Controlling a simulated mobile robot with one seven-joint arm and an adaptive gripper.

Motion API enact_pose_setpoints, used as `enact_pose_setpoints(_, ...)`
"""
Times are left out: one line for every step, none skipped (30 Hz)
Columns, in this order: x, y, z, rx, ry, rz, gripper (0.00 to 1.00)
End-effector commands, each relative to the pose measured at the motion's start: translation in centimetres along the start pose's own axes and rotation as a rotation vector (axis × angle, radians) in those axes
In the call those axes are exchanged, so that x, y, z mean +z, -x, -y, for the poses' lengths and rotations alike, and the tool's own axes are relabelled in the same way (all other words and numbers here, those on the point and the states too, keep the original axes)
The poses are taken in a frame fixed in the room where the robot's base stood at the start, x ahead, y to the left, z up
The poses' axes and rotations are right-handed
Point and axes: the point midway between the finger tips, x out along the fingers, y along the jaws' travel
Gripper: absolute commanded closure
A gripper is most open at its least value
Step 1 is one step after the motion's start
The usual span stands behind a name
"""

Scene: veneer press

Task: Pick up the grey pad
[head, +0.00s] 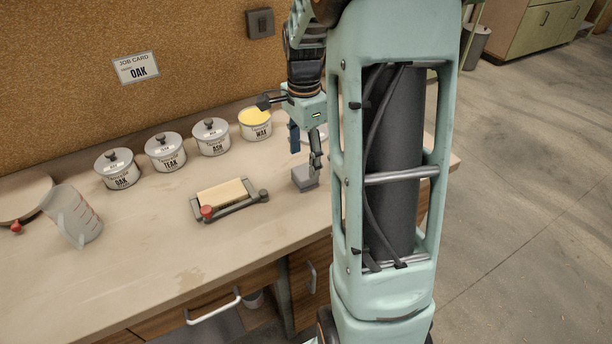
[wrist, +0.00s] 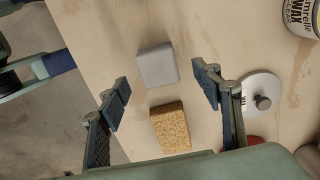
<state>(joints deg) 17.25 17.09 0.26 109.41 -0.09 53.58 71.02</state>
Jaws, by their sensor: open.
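The grey pad (head: 305,178) is a small flat-topped block on the bench, just below my gripper (head: 305,153) in the head view. In the wrist view the grey pad (wrist: 157,65) lies beyond the fingertips, roughly in line with the gap between them. My gripper (wrist: 162,88) is open, its fingers spread wide, with nothing held. The pad stands apart from both fingers. My arm and column hide the bench to the right of the pad in the head view.
A speckled cork block (wrist: 170,128) sits close to the pad. A white knobbed lid (wrist: 262,95) and a wax tin (wrist: 302,15) stand to the right. A clamp frame with a wood strip (head: 222,194) and several lidded tins (head: 166,152) are left of the pad.

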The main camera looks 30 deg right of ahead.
Motion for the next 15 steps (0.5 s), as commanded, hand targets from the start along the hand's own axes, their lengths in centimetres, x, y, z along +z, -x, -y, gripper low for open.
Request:
enact_pose_setpoints(0.0, -0.4, 0.0, 0.001, -0.001, 0.000, 0.41)
enact_pose_setpoints(0.0, -0.6, 0.0, 0.001, -0.001, 0.000, 0.41)
enact_pose_setpoints(0.0, -0.8, 0.0, 0.001, -0.001, 0.000, 0.41)
enact_pose_setpoints(0.0, -1.0, -0.1, 0.000, -0.001, 0.000, 0.41)
enact_pose_setpoints(0.0, -1.3, -0.1, 0.001, -0.001, 0.000, 0.41)
enact_pose_setpoints(0.0, -1.8, -0.2, 0.003, -0.001, 0.001, 0.41)
enact_pose_setpoints(0.0, -2.3, -0.3, 0.003, -0.001, 0.001, 0.41)
enact_pose_setpoints(0.1, -2.7, -0.3, 0.003, -0.002, 0.002, 0.41)
enact_pose_setpoints(0.1, -3.4, -0.4, 0.003, -0.002, 0.002, 0.41)
enact_pose_setpoints(0.1, -3.9, -0.4, 0.003, -0.002, 0.002, 0.41)
enact_pose_setpoints(0.1, -4.3, -0.4, 0.003, -0.002, 0.002, 0.41)
enact_pose_setpoints(0.1, -4.9, -0.4, 0.002, -0.002, 0.001, 0.41)
enact_pose_setpoints(0.1, -5.2, -0.4, 0.002, -0.002, 0.001, 0.41)
enact_pose_setpoints(0.1, -5.5, -0.4, 0.002, -0.002, 0.001, 0.41)
enact_pose_setpoints(0.1, -5.7, -0.3, 0.000, -0.002, 0.000, 0.41)
